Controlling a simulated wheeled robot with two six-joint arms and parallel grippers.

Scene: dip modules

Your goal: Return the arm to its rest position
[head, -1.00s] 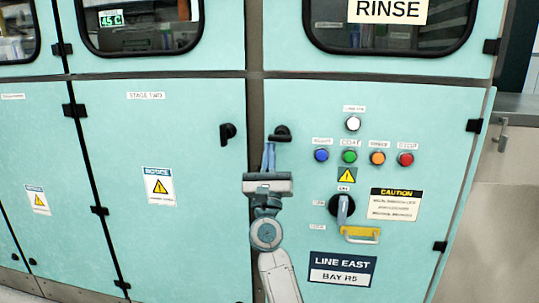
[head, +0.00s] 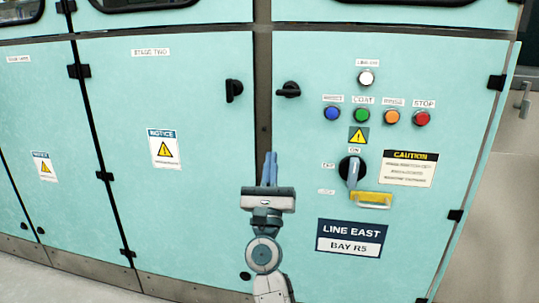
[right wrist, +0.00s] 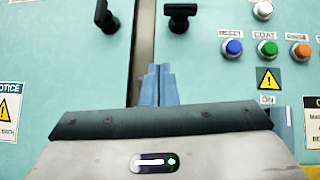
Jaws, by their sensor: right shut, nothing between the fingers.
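My right gripper (head: 270,168) is in front of the seam between two teal cabinet doors, left of the control panel. Its blue fingers are together with nothing between them. They also show in the right wrist view (right wrist: 159,85), pointing up along the dark seam. The fingers are below the two black door handles and stand apart from them. My left gripper is in neither view.
Two black handles, left (head: 234,90) and right (head: 288,90), flank the seam. Right of it are blue (head: 331,114), green (head: 361,116), orange (head: 392,117) and red (head: 422,118) buttons, a white lamp (head: 366,78), a black rotary switch (head: 352,171) and a yellow hasp (head: 371,199).

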